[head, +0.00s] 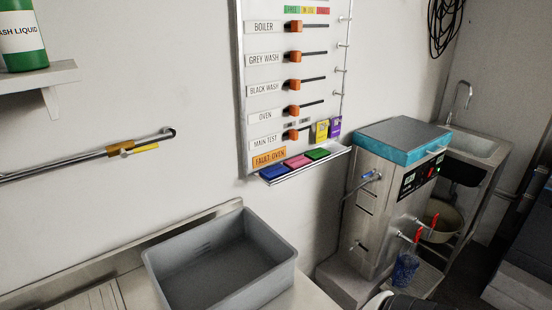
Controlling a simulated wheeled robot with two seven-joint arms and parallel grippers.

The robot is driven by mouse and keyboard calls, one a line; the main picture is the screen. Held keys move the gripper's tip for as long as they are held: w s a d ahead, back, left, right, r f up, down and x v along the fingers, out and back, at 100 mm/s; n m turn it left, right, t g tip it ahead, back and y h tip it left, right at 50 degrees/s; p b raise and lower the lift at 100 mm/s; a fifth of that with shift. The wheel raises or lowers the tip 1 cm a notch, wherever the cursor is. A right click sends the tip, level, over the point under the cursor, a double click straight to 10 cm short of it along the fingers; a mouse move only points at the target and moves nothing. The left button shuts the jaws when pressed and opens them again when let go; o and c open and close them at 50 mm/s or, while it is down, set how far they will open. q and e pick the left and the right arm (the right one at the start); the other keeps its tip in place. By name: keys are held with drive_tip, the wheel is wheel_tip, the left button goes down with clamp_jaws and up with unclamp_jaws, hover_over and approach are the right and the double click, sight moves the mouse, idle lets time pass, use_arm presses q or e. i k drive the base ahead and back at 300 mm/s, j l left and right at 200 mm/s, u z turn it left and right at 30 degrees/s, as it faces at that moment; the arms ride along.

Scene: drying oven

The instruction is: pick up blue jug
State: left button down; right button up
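The blue jug (405,268) is in the head view at the lower right. It looks see-through and patterned, and stands upright under a red-handled tap (417,236) on the front of the metal boiler (385,200). The lower front of the jug is close to a dark and white shape at the bottom edge, which may be part of my arm. Neither of my grippers can be made out in this view.
A grey open bin (222,262) sits on the counter at the lower middle. A sink (470,145) and a beige bowl (441,220) are right of the boiler. A switch board (268,90) hangs on the wall. A green bottle (22,40) stands on a shelf.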

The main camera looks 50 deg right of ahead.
sight(406, 266)
drive_tip(key=z, duration=1.55)
drive_tip(key=l+z, duration=0.35)
drive_tip(key=i+l+z, duration=0.3)
drive_tip(key=l, duration=0.15)
drive_tip(key=l+z, duration=0.35)
drive_tip(key=i+l+z, duration=0.25)
drive_tip(key=i+z, duration=0.3)
drive_tip(key=i, duration=0.2)
drive_tip(key=i+j+z, duration=0.1)
drive_tip(key=j, duration=0.2)
drive_tip(key=i+j+z, duration=0.15)
drive_tip(key=j, duration=0.15)
